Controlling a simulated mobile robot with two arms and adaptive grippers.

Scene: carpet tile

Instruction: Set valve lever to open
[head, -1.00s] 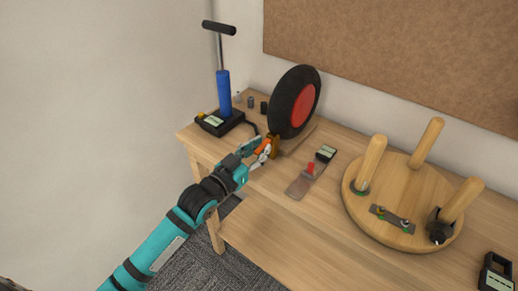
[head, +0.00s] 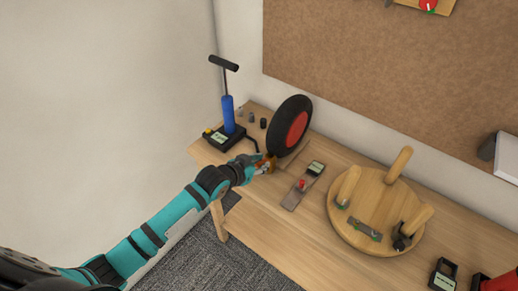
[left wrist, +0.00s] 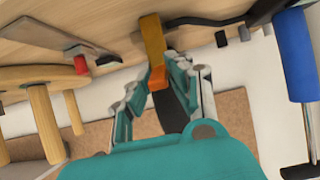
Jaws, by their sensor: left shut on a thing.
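A brass-yellow valve body (left wrist: 152,38) with an orange lever (left wrist: 158,78) stands by the black wheel with a red hub (head: 295,128). My left gripper (head: 261,167) is at the valve, in front of the wheel. In the left wrist view its fingers (left wrist: 160,85) are on either side of the orange lever, shut on it. In the head view the gripper covers most of the lever, so its exact angle is hard to tell. My right gripper is in neither view.
A blue hand pump (head: 228,115) stands on a black base at the bench's left end, its hose running near the valve. A metal plate with a red knob (head: 302,184) and a round wooden piece with pegs (head: 365,228) lie to the right. The bench front is clear.

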